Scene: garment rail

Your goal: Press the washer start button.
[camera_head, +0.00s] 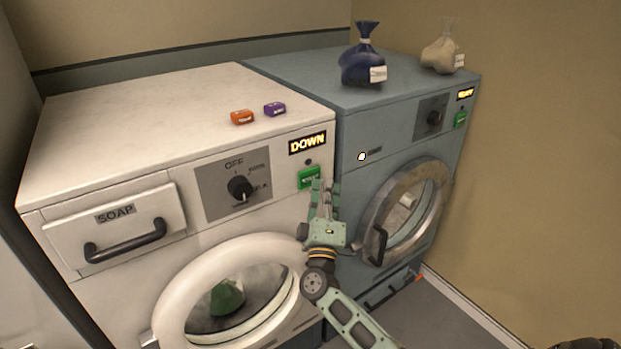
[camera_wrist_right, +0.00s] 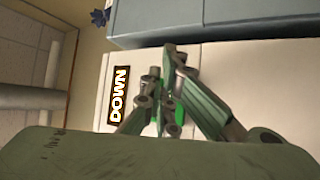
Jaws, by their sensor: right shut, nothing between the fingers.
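The white washer (camera_head: 140,105) stands at the left with a green start button (camera_head: 304,180) on the right of its front panel. A lit sign reading DOWN (camera_head: 307,143) is above the button. My right gripper (camera_head: 325,184) is shut and empty, with its fingertips at the button's lower right edge. In the right wrist view the shut fingers (camera_wrist_right: 168,62) cover part of the green button (camera_wrist_right: 181,115), beside the DOWN sign (camera_wrist_right: 119,95). I cannot tell whether the fingertips touch the button. My left gripper is not in view.
A blue-grey machine (camera_head: 300,72) with a round door stands close on the right. A blue bag (camera_head: 362,66) and a beige bag (camera_head: 441,54) sit on it. Orange (camera_head: 242,117) and purple (camera_head: 275,109) packets lie on the washer. A soap drawer (camera_head: 115,222) and dial (camera_head: 240,188) are left of the button.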

